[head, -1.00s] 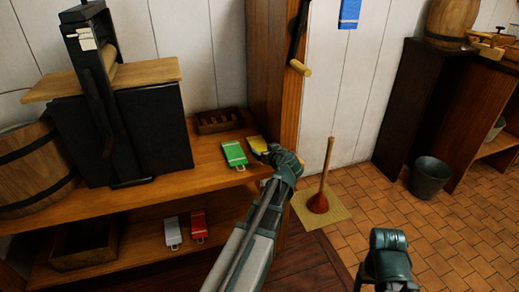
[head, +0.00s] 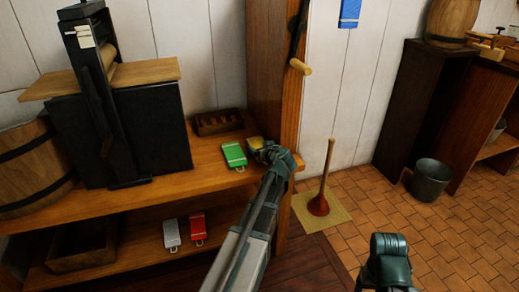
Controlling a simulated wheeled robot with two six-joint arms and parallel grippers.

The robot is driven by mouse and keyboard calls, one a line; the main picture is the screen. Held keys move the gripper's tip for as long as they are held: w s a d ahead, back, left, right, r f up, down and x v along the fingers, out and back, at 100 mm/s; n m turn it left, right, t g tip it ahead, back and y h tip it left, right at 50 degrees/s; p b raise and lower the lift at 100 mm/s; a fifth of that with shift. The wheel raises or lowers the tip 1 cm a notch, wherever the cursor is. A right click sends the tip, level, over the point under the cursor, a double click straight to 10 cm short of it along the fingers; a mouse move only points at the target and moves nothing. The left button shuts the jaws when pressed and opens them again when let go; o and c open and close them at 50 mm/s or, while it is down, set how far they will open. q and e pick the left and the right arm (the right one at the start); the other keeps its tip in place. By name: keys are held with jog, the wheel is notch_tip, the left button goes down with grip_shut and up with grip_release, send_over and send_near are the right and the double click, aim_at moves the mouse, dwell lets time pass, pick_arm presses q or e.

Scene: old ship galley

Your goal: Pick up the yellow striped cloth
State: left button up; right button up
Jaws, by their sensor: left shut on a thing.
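The yellow striped cloth (head: 254,143) lies folded near the right end of the upper wooden shelf. Only a small yellow part shows; my left gripper hides the rest, and its stripes cannot be made out. My left gripper (head: 262,152) reaches in from the front and is shut on the cloth at the shelf top. The fingertips are small and partly hidden by the wrist. Of my right arm only a dark green link shows at the bottom; its gripper is not in view.
A green folded cloth (head: 233,154) lies just left of the yellow one, with a wooden rack (head: 218,122) behind. A wooden post (head: 291,85) stands close on the right. White (head: 171,233) and red (head: 198,226) cloths lie on the lower shelf. A plunger (head: 319,204) stands on the floor.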

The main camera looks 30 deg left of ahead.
pick_arm(q)
jog(key=shift+r+p, duration=0.8)
jog(key=shift+p, duration=0.05)
notch_tip(320, 180, up, 2)
jog(key=shift+r+p, duration=0.1)
jog(key=shift+p, duration=0.95)
jog(key=s+d+r+p, duration=0.1)
jog(key=s+d, duration=1)
jog(key=shift+d, duration=0.3)
jog(key=shift+r, duration=0.1)
